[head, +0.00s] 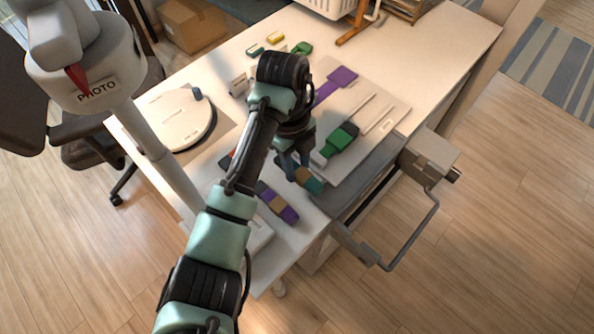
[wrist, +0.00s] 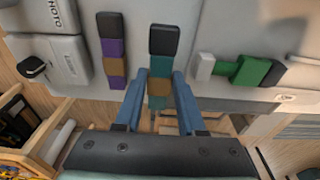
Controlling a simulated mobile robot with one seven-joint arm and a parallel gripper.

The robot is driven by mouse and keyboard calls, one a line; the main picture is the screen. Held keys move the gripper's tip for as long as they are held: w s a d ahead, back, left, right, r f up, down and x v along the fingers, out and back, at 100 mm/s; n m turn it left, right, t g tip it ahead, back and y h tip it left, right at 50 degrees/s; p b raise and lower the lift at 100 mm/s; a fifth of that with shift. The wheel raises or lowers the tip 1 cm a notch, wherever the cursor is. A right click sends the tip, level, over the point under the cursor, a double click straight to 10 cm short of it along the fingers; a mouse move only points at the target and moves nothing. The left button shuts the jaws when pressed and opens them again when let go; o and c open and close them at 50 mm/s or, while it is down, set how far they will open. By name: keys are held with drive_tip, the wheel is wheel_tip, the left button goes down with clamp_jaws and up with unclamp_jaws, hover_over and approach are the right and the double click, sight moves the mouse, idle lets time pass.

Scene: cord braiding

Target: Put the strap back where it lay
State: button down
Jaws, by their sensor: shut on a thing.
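The strap in my gripper has teal, tan and dark sections; it shows in the head view (head: 311,183) and the wrist view (wrist: 161,68). My gripper (head: 297,170) is shut on it, with the blue fingers on either side of the strap in the wrist view (wrist: 159,85). In the head view the strap is at the front part of the table, and my arm hides part of it. I cannot tell whether it touches the surface. A purple and tan strap (head: 279,205) lies to its left, apart from it; it also shows in the wrist view (wrist: 114,52).
A round white plate (head: 181,119) is at the left. A grey handle frame (head: 412,236) juts beyond the table edge. The far right tabletop (head: 440,50) is clear.

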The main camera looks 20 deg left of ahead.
sight(296, 169)
drive_tip(key=shift+f, duration=1.35)
drive_tip(key=shift+f, duration=0.25)
drive_tip(key=c, duration=0.5)
unclamp_jaws()
wheel_tip(296, 169, up, 12)
drive_tip(key=a+p, duration=0.1)
drive_tip(key=p, duration=0.2)
drive_tip(key=shift+w+a+r, duration=0.15)
drive_tip(key=shift+w+r, duration=0.1)
drive_tip(key=shift+w, duration=0.05)
